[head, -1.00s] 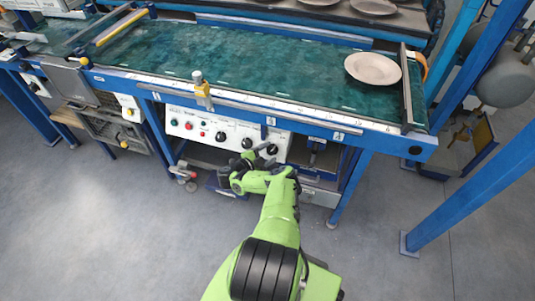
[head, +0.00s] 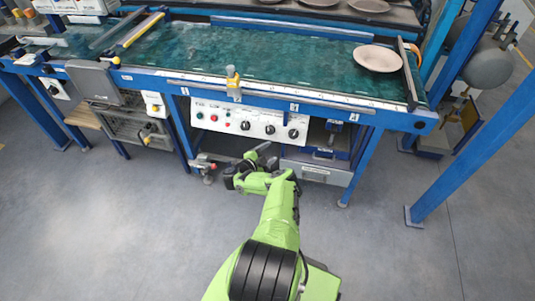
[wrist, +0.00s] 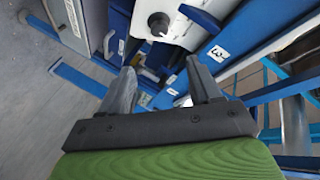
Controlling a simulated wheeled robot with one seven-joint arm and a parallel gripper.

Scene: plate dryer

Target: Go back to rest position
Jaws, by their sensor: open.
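My green arm reaches forward from the bottom of the head view. My gripper (head: 262,158) is in front of the plate dryer, below its white control panel (head: 252,122). In the wrist view my gripper (wrist: 160,82) shows two grey fingers spread apart with nothing between them. Past the fingertips are a black knob (wrist: 158,22) and blue frame parts of the machine. The fingers appear clear of the machine, though the exact gap is hard to tell.
A pale plate (head: 378,57) lies on the green belt (head: 290,60) at the right. More plates (head: 368,5) sit on the rack behind. A blue post (head: 470,150) stands at the right. The grey floor (head: 130,235) around my base is clear.

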